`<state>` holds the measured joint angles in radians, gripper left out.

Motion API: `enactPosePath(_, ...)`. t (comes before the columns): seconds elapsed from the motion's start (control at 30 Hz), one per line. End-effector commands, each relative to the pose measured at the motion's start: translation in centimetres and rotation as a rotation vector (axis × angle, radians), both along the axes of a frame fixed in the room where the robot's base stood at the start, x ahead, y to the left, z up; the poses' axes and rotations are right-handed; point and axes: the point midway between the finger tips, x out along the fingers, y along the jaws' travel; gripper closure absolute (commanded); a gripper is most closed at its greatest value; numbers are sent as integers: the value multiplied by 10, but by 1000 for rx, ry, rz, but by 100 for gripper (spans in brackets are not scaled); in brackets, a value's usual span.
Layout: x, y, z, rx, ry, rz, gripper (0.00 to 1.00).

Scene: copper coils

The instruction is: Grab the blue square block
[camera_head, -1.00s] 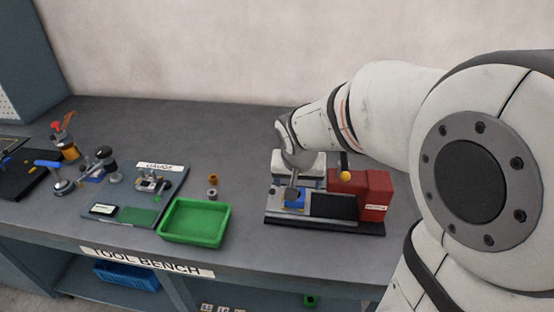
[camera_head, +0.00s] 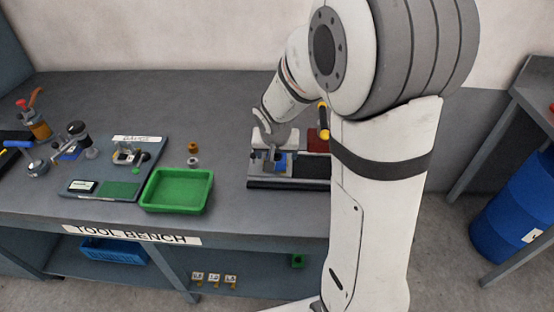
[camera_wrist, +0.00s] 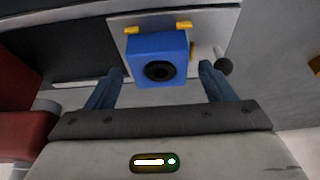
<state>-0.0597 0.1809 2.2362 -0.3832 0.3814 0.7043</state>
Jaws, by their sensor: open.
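The blue square block (camera_wrist: 144,49) has a dark round hole in its facing side. In the wrist view it sits at the upper middle, against a light grey plate (camera_wrist: 118,35) with small yellow pieces. In the head view the block (camera_head: 281,161) is a small blue patch on the machine at the bench's right part, partly hidden by my gripper (camera_head: 273,160). In the wrist view my gripper (camera_wrist: 163,88) is open, one finger on each side of the block's lower end, with gaps showing on both sides. Whether the fingertips reach past the block is unclear.
A red box (camera_head: 318,141) stands beside the machine, mostly hidden by my arm. A green tray (camera_head: 177,207) and a gauge board (camera_head: 108,191) lie to the left. Two small rings (camera_head: 193,148) lie behind the tray. A blue barrel (camera_head: 515,215) stands at far right.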

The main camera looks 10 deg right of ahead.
Motion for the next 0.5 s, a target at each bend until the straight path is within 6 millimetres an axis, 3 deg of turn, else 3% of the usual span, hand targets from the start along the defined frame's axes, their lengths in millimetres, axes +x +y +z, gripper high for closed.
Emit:
enactPosePath(0.1, 0, 0, 0, 0, 0, 0, 25)
enactPosePath(0.5, 0, 0, 1, 0, 0, -1, 58)
